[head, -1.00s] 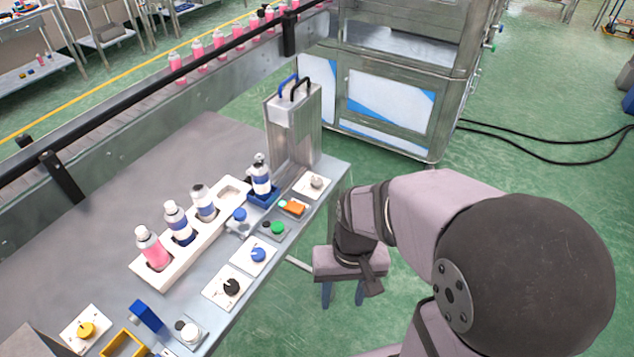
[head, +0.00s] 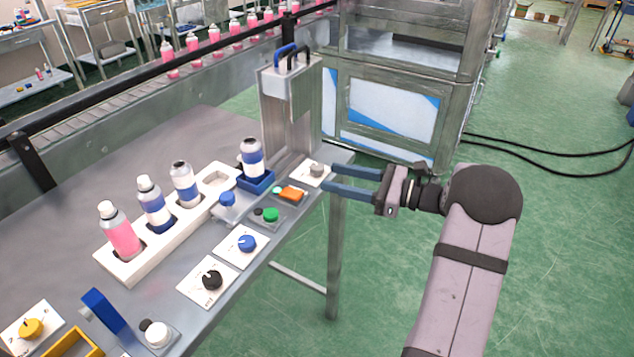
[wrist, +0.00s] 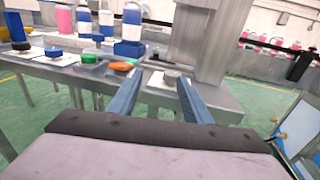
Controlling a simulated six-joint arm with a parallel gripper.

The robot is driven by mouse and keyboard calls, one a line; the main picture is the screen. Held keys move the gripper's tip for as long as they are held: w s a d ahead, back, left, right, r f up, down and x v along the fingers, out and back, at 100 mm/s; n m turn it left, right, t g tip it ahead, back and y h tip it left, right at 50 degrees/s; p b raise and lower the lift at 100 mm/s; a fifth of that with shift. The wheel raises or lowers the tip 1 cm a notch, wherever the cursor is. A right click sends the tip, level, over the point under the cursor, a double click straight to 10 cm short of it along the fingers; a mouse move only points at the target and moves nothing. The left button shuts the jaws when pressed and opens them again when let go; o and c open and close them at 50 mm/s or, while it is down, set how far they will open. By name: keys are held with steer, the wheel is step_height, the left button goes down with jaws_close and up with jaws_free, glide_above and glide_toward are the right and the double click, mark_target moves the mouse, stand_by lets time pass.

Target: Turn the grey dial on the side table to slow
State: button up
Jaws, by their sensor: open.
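The grey dial (head: 317,170) sits on a white square plate (head: 308,178) at the far right corner of the side table (head: 205,240). My gripper (head: 328,177) is open, its two blue fingers pointing left toward the dial from the table's right edge. In the head view the fingertips overlap the plate's right side. In the wrist view the dial (wrist: 171,75) shows between and beyond the two fingers (wrist: 158,98), apart from both. The marks on its plate are too small to read.
A metal crimping stand (head: 290,110) rises right behind the dial. An orange switch (head: 292,193), a green button (head: 271,214), a blue dial (head: 247,243) and a black dial (head: 212,280) line the front edge. A white rack (head: 175,235) holds several cans.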

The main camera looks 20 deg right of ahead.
mark_target(317, 166)
steer(key=shift+m+t, duration=0.4)
steer(key=shift+t, duration=0.1)
steer(key=shift+w+a+f+p, duration=0.1)
steer(key=shift+w+a, duration=0.55)
steer(key=shift+w, duration=0.3)
steer(key=shift+w+a+f+p, duration=0.1)
steer(key=shift+w+a+p, duration=0.05)
steer(key=shift+w+a, duration=0.7)
steer(key=shift+w+a+p, duration=0.1)
steer(key=shift+w+a, duration=0.4)
steer(key=shift+w, duration=0.6)
steer(key=shift+c, duration=0.7)
steer(key=c, duration=0.9)
